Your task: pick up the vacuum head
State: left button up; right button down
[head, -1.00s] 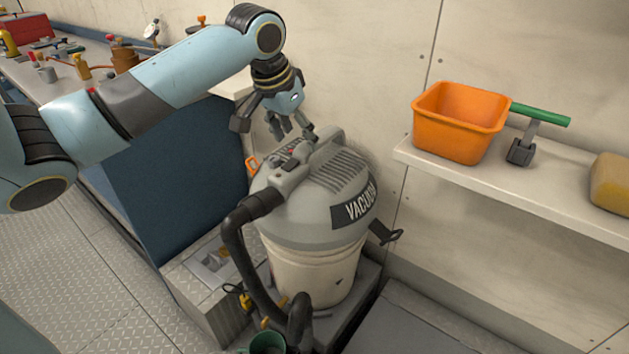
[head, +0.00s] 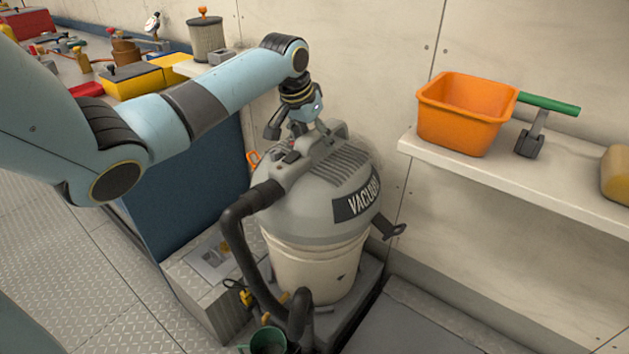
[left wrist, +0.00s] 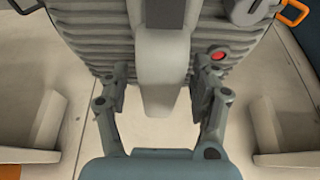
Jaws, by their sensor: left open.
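The vacuum head (head: 318,200) is a grey dome with a ribbed top, a raised handle and a "VACUUM" label. It sits on a cream drum (head: 318,268). My left gripper (head: 300,136) points down at the top of the head, at the handle. In the left wrist view the open fingers (left wrist: 160,95) stand on either side of the grey handle (left wrist: 163,75), with the ribbed top (left wrist: 95,40) of the head beyond. I cannot tell whether the fingers touch the handle. My right gripper is not in view.
A black hose (head: 235,240) runs from the head down the front left. An orange bin (head: 462,125) and a green-handled tool (head: 540,120) sit on the shelf (head: 500,190) at right. The workbench at left holds several items, including a yellow box (head: 135,80). The wall is close behind.

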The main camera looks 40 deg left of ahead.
pick_arm(q)
jog(key=shift+c, duration=0.3)
grip_shut()
jog(key=shift+w+r, duration=0.15)
dwell(0.3)
